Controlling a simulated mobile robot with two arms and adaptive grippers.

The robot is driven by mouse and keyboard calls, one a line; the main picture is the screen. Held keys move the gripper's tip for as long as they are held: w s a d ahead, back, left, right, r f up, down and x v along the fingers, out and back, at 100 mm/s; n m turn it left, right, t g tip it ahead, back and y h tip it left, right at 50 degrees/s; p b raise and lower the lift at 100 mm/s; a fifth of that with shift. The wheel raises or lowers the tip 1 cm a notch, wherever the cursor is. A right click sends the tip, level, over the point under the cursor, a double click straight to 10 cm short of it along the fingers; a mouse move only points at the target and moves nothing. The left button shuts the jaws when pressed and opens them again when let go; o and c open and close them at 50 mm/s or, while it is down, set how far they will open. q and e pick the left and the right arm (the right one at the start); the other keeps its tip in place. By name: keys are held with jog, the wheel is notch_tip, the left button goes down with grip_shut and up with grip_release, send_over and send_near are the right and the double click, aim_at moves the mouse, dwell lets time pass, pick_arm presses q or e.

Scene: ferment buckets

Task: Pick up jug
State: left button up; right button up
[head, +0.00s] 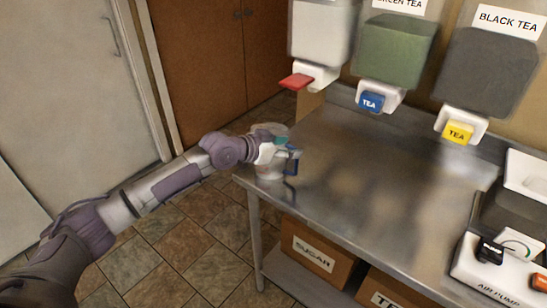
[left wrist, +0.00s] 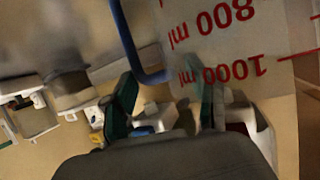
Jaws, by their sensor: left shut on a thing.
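The jug (head: 268,172) is whitish and translucent with a blue handle, at the table's near left corner. My left gripper (head: 283,151) is at its upper part and hides some of it. In the left wrist view the jug's wall (left wrist: 240,40) shows red marks of 800 ml and 1000 ml, upside down in the picture. The blue handle (left wrist: 131,45) runs down toward the gap between my left gripper's teal-padded fingers (left wrist: 165,103). The gripper is shut on the jug, seemingly at the handle. I cannot tell whether the jug's base touches the table. My right gripper is not in view.
The steel table (head: 360,200) is clear in its middle. Above its back hang dispensers with a red tap (head: 297,81), a blue tap (head: 371,102) and a yellow tap (head: 458,132). An air pump (head: 495,280) stands at right. A sugar box (head: 312,250) is on the lower shelf.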

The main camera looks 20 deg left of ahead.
pick_arm(q)
jog(key=shift+c, duration=1.1)
